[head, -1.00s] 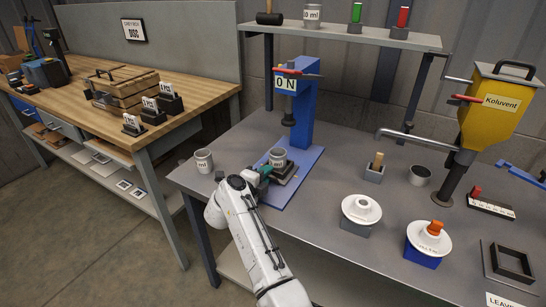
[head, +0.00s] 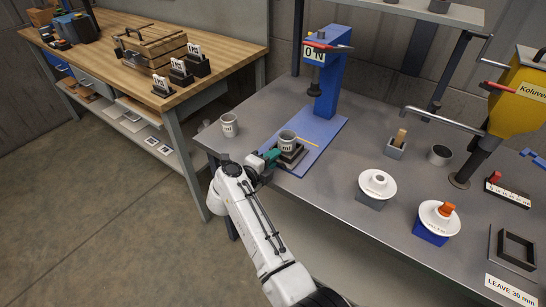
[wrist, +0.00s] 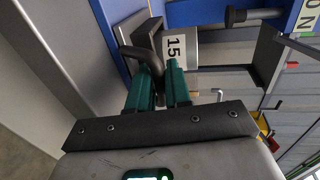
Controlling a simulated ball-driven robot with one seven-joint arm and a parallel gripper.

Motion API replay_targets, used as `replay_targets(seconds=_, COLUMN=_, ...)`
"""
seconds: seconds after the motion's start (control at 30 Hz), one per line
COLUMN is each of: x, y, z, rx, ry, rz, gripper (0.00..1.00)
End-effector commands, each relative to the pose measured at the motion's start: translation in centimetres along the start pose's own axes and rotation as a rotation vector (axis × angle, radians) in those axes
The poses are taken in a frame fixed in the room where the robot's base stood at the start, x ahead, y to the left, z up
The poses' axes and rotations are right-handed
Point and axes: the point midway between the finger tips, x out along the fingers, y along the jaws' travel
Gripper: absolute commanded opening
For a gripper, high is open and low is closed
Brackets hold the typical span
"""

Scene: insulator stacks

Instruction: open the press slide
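The blue press (head: 325,85) stands on the grey bench, with a red lever on top and a "0 N" label. Its dark slide (head: 292,157) lies on the blue base near the front edge, clear of the ram. A white mug (head: 287,139) stands upright on the slide. My gripper (head: 268,157) is at the slide's front side. In the wrist view, its green fingers (wrist: 160,75) are closed around the slide's dark handle (wrist: 141,55). The mug there shows a "15" marking (wrist: 174,47), partly cut by the handle.
Another white mug (head: 229,125) stands on the bench left of the press. A wooden workbench (head: 200,50) is at the left. Floor in front is free.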

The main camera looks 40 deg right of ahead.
Motion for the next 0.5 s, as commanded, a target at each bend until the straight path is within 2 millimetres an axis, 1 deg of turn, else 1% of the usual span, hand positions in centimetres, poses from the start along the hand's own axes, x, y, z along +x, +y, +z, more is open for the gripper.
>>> replay_targets(seconds=0.03, x=0.05, y=0.14, z=-0.09, rx=-0.002, ry=0.002, rz=0.002, gripper=0.23)
replay_targets(seconds=0.13, x=0.04, y=0.1, z=-0.06, rx=-0.001, ry=0.001, rz=0.001, gripper=0.33)
replay_targets(seconds=0.37, x=-0.01, y=0.02, z=-0.01, rx=-0.001, ry=0.0, rz=0.0, gripper=0.33)
replay_targets(seconds=0.5, x=-0.87, y=0.03, z=0.08, rx=-0.002, ry=-0.003, rz=0.0, gripper=0.33)
